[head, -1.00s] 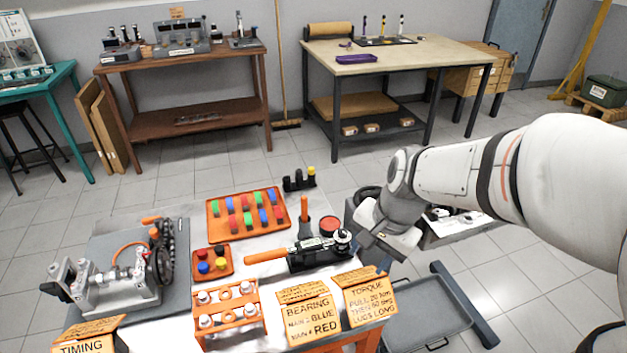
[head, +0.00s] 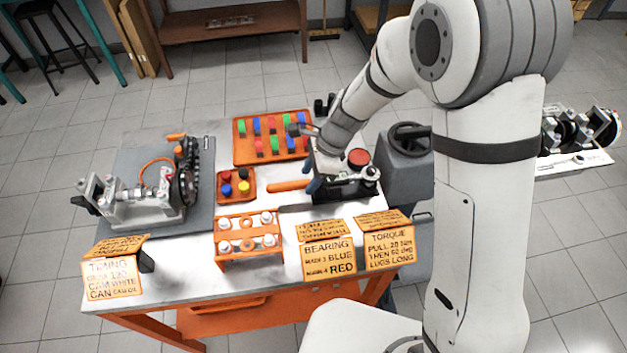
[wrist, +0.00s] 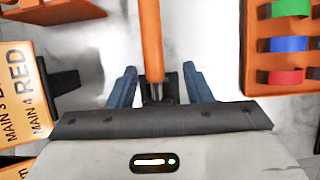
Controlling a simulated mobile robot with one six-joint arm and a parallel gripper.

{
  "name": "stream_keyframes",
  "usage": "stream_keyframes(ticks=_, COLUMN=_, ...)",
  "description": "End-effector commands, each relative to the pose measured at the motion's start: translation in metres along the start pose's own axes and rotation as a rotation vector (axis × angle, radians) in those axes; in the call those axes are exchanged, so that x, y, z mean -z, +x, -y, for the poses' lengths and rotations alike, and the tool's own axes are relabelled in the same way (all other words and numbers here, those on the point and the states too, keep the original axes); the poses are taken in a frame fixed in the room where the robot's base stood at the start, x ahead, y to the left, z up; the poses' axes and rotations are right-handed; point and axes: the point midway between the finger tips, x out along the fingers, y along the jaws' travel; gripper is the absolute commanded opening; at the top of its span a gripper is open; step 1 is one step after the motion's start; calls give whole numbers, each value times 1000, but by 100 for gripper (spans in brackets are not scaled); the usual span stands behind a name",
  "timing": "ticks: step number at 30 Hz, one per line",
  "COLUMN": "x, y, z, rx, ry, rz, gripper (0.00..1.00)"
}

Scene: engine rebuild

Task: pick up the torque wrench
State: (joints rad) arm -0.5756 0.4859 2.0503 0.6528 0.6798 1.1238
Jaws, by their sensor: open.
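The torque wrench lies on the workbench (head: 190,255), its orange handle (head: 288,186) pointing left and its silver head at the right by a black holder (head: 345,192). In the wrist view, the orange handle (wrist: 150,40) runs down from the top edge to a dark shaft between my fingers. My gripper (wrist: 158,85) is open, with one blue finger on each side of the shaft and a visible gap on both sides. In the head view, my gripper (head: 313,184) is low over the wrench, and the arm hides part of it.
An orange tray (head: 240,160) of coloured bearing pieces lies behind the wrench; a small tray (head: 222,198) of coloured caps lies left of it. An orange rack (head: 249,253) and upright signs (head: 328,258) stand in front. A red round part (head: 359,158) is close right of my gripper.

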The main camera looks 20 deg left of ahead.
Motion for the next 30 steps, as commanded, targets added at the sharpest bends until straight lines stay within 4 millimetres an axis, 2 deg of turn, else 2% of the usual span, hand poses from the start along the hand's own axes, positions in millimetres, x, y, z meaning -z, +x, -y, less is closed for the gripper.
stream_keyframes(ticks=3, x=0, y=20, z=-6, rx=-7, ry=-2, rz=-1, gripper=45)
stream_keyframes(ticks=7, x=-1, y=36, z=-5, rx=-5, ry=-5, rz=-1, gripper=45)
stream_keyframes(ticks=16, x=-1, y=42, z=-5, rx=-3, ry=-5, rz=-2, gripper=45)
stream_keyframes(ticks=30, x=-1, y=41, z=-5, rx=-3, ry=-6, rz=-2, gripper=8)
